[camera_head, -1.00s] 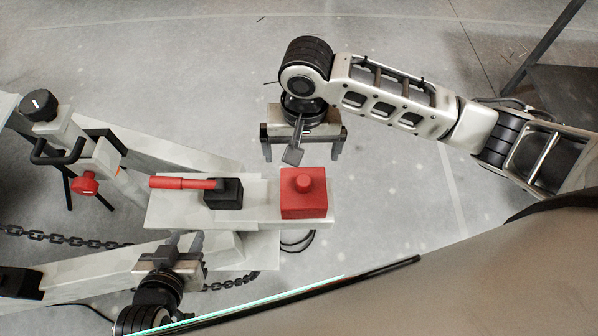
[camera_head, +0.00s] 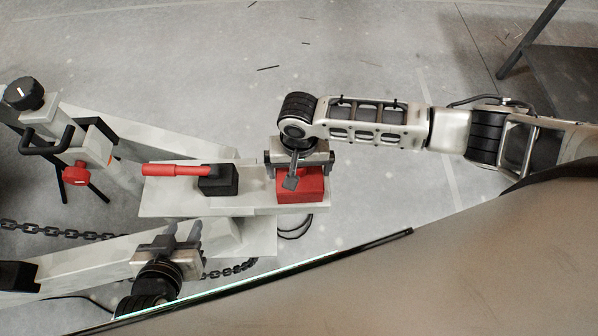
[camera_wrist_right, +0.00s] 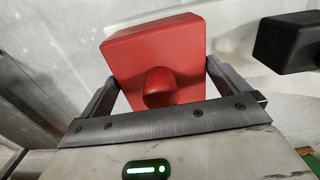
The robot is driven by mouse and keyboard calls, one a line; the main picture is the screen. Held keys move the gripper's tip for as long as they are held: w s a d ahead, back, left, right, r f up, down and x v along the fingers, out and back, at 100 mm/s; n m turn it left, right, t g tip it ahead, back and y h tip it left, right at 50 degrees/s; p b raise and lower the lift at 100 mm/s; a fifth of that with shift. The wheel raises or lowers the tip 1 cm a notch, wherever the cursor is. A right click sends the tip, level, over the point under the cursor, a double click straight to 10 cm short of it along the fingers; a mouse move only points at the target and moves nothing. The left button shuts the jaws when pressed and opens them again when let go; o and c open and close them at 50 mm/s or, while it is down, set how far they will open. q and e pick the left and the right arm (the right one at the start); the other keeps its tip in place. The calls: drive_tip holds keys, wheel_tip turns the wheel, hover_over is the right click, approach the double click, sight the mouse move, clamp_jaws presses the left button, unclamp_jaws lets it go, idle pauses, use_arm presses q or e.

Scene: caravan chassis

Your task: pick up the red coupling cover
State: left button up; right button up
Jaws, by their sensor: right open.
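The red coupling cover (camera_head: 312,190), a block with a round knob on top, sits at the right end of the pale chassis beam. My right gripper (camera_head: 300,168) is directly above it, open, and hides its far part and knob. In the right wrist view the cover (camera_wrist_right: 155,48) lies between the two spread fingers (camera_wrist_right: 165,90), its knob facing the palm. The left finger looks close to its side; I cannot tell if they touch. My left gripper (camera_head: 183,236) is at the lower left beside the lower beam, its fingers apart and empty.
A black block with a red lever (camera_head: 175,170) stands on the same beam (camera_head: 255,190), left of the cover. A jockey post with black handle and red knob (camera_head: 76,175) is at far left. A chain (camera_head: 60,234) hangs below. Open floor lies beyond the beam.

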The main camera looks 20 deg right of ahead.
drive_tip(key=shift+f, duration=0.85)
drive_tip(key=c, duration=0.7)
drive_tip(key=shift+o, duration=0.2)
drive_tip(key=shift+r, duration=0.1)
